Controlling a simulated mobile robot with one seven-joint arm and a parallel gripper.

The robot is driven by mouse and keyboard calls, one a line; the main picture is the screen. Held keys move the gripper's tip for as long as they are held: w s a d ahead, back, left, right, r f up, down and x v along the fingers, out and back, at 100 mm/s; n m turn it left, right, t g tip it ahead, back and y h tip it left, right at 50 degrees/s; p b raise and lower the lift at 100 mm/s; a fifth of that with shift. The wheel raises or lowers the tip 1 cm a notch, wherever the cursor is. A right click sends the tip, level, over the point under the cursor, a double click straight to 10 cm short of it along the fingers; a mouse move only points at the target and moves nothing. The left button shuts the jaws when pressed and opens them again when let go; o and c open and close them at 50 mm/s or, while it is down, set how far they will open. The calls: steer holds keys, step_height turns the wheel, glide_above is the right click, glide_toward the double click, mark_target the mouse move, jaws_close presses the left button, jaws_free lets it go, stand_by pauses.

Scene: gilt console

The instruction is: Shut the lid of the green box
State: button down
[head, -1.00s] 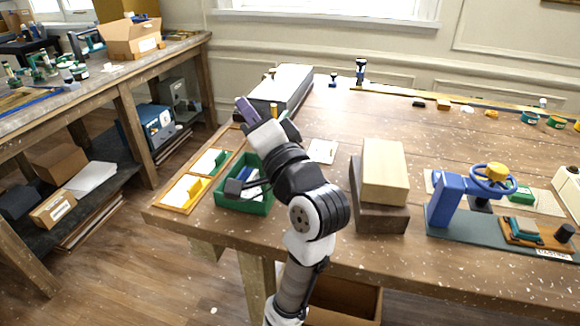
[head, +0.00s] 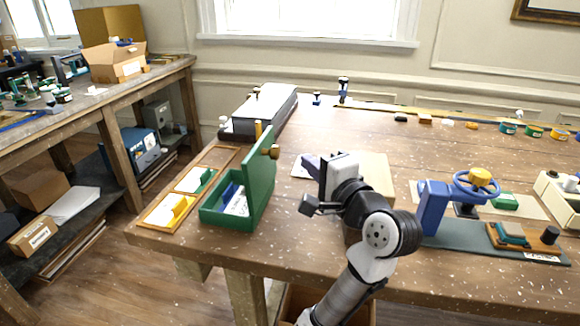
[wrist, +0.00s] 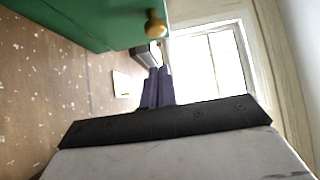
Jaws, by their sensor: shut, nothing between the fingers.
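The green box (head: 212,212) stands near the left front corner of the table. Its lid (head: 261,180) stands upright along the box's right side, with a brass knob (head: 274,152) near the top. White and blue items show inside the box. The fingers (wrist: 157,88) are together and empty in the wrist view. There the green lid (wrist: 75,22) and its knob (wrist: 155,24) are at the top left, beyond the fingers.
A wooden tray (head: 152,221) with yellow and green pieces lies left of the box. A long grey case (head: 266,104) lies behind it. Wooden blocks (head: 380,172) stand behind my arm. A blue wheeled device (head: 435,207) is at the right.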

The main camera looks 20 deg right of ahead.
steer(key=w+a+b, duration=0.1)
steer(key=w+a, duration=0.2)
steer(key=shift+a, duration=0.2)
steer(key=shift+w+r, duration=0.1)
stand_by(0.3)
